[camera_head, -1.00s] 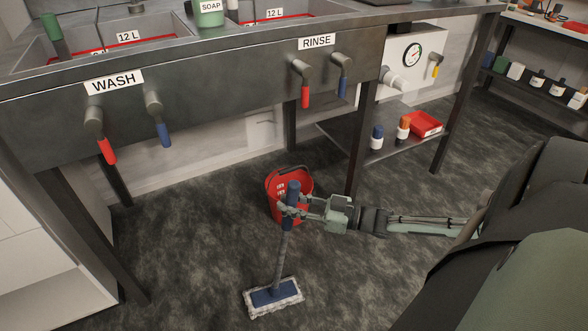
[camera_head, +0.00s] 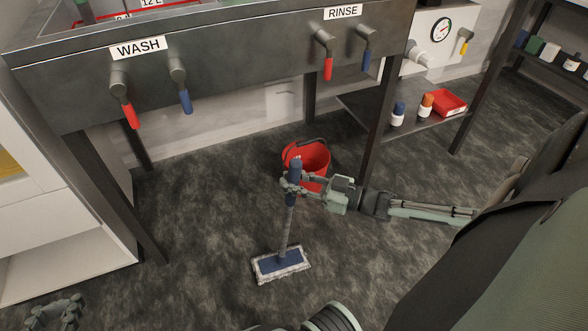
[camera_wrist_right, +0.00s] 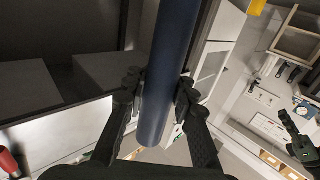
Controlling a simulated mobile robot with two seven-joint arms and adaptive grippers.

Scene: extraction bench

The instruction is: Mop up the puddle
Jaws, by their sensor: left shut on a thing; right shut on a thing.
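A mop with a blue grip and grey pole (camera_head: 287,225) stands nearly upright, its blue-and-white head (camera_head: 281,263) flat at the floor. My right gripper (camera_head: 292,184) is shut around the blue grip, which also shows between its fingers in the right wrist view (camera_wrist_right: 176,60). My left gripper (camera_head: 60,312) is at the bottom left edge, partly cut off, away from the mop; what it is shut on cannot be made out. I cannot tell any puddle apart from the dark mottled floor.
The sink bench (camera_head: 230,72) with WASH and RINSE taps runs across the back, its legs reaching the floor. A white cabinet (camera_head: 60,235) is at left. A low shelf (camera_head: 425,125) with bottles and a red tray is at right. Floor left of the mop is clear.

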